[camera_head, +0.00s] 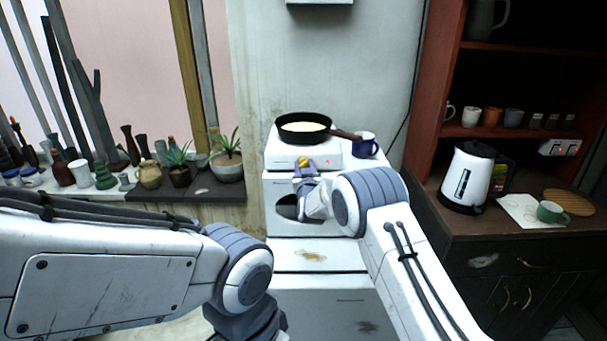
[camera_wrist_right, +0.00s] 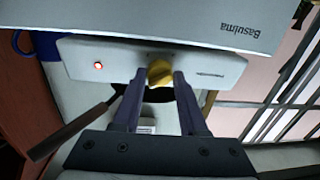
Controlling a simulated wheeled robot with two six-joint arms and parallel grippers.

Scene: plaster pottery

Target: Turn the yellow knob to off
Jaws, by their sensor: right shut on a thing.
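The yellow knob (camera_head: 304,162) is on the front face of a white hot plate (camera_head: 282,157). My right gripper (camera_head: 305,171) reaches it from the front. In the right wrist view the two dark fingers of the right gripper (camera_wrist_right: 160,82) are shut on the yellow knob (camera_wrist_right: 160,72), one on each side. A small red light (camera_wrist_right: 98,66) glows on the same front panel, and it also shows in the head view (camera_head: 327,163). My left arm comes in low at the left, and its gripper fingers are out of sight.
A black frying pan (camera_head: 304,127) with pale contents sits on the hot plate, its handle pointing right. A blue mug (camera_head: 364,145) stands beside it. A white kettle (camera_head: 474,178) and a green cup (camera_head: 551,212) are on the right cabinet. Pots and plants line the left sill.

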